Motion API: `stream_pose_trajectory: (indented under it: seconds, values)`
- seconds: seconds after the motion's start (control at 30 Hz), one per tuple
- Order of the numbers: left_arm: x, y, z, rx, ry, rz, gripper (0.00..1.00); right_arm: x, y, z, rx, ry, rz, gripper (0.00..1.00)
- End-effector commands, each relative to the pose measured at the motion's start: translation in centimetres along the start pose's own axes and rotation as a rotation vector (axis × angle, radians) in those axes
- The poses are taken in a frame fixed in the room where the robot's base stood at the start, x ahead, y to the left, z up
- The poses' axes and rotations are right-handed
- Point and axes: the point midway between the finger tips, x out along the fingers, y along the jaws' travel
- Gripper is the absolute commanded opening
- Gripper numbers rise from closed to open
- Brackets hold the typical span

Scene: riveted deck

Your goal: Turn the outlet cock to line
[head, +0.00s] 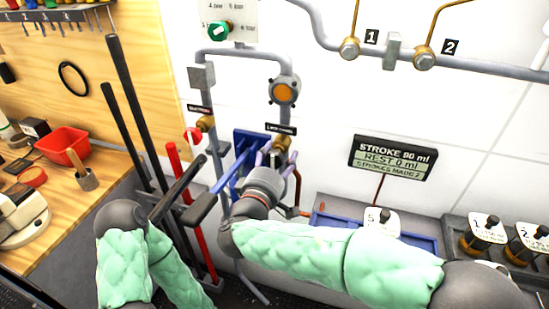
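The outlet cock (283,142) is a brass fitting under a small black label (281,129) at the bottom of a grey pipe. The label's small text is hard to read. My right gripper (276,157) is raised to it from below, with its pale purple fingers at or beside the cock's lower part. The gripper and wrist hide the cock's handle, so its direction and any grip on it cannot be told. My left arm stands bent at lower left; its gripper is outside the picture.
A second brass cock (206,123) with a red handle is to the left. Dark rods (128,100) and a red post (192,215) stand left of my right gripper. A display (392,162) reads stroke 80 ml, rest 0 ml. A blue tray (410,238) lies below it.

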Motion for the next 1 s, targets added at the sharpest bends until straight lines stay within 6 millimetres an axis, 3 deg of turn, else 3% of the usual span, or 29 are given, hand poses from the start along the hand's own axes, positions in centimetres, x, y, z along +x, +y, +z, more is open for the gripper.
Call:
stream_pose_trajectory:
  seconds: [0.33, 0.47, 1.0]
  values:
    - [0.0, 0.0, 0.0, 0.0, 0.0, 0.0, 0.7, -0.2, 0.0, -0.3, -0.002, 0.01, 0.0, 0.7]
    - [0.0, 0.0, 0.0, 0.0, 0.0, 0.0, 0.7, -1.2, -0.1, -0.4, -0.003, 0.013, -0.001, 0.7]
    - [0.0, 0.0, 0.0, 0.0, 0.0, 0.0, 0.7, -10.7, 0.0, -0.2, -0.001, 0.011, 0.0, 0.7]
